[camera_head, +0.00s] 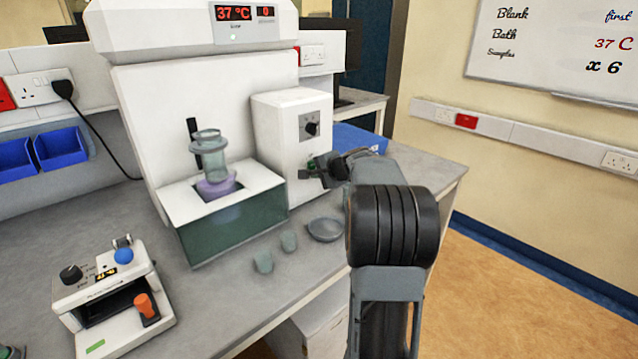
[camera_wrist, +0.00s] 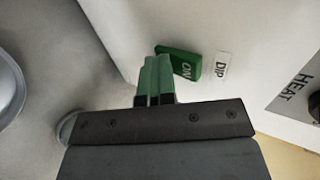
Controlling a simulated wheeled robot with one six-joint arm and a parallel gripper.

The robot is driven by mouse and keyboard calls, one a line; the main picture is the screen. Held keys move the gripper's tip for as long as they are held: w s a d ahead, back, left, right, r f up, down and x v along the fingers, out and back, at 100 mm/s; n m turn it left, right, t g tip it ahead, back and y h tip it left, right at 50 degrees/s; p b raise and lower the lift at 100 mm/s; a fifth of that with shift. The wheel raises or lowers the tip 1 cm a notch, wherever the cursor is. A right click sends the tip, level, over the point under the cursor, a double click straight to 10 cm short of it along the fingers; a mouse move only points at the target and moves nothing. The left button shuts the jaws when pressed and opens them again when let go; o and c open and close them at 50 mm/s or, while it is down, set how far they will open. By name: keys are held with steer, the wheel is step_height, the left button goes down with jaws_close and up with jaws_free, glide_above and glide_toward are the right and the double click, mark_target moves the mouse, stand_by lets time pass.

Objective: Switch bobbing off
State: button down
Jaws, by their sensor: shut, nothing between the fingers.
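The white dissolution machine (camera_head: 175,100) stands at the back of the bench, its display reading 37 °C and 0. On its control box (camera_head: 285,130), a green rocker switch (camera_wrist: 170,58) marked ON sits beside a DIP label (camera_wrist: 222,65) in the wrist view. A bit of green shows by my gripper (camera_head: 314,170) in the head view. My gripper (camera_wrist: 158,72) is shut and empty, its green-tipped fingers together right by the switch. Whether they touch it I cannot tell. The glass vessel assembly (camera_head: 210,155) stands over the water bath (camera_head: 240,222).
A HEAT knob plate (camera_wrist: 302,88) is beside the DIP label. A glass dish (camera_head: 325,229) and two small beakers (camera_head: 289,241) stand on the bench in front. A small white instrument (camera_head: 115,300) is at the left. A blue box (camera_head: 358,138) lies behind my arm.

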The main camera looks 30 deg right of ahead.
steer(key=shift+w+a+r, duration=0.1)
steer(key=shift+w+r, duration=0.1)
steer(key=shift+r, duration=0.2)
steer(key=shift+r+p, duration=0.6)
steer(key=shift+r, duration=0.1)
steer(key=shift+s+f+b, duration=0.1)
steer(key=shift+f+b, duration=0.15)
steer(key=shift+b, duration=0.05)
steer(key=s+d+r+b, duration=0.2)
steer(key=s+r, duration=0.1)
steer(key=s, duration=0.9)
steer(key=shift+s, duration=0.35)
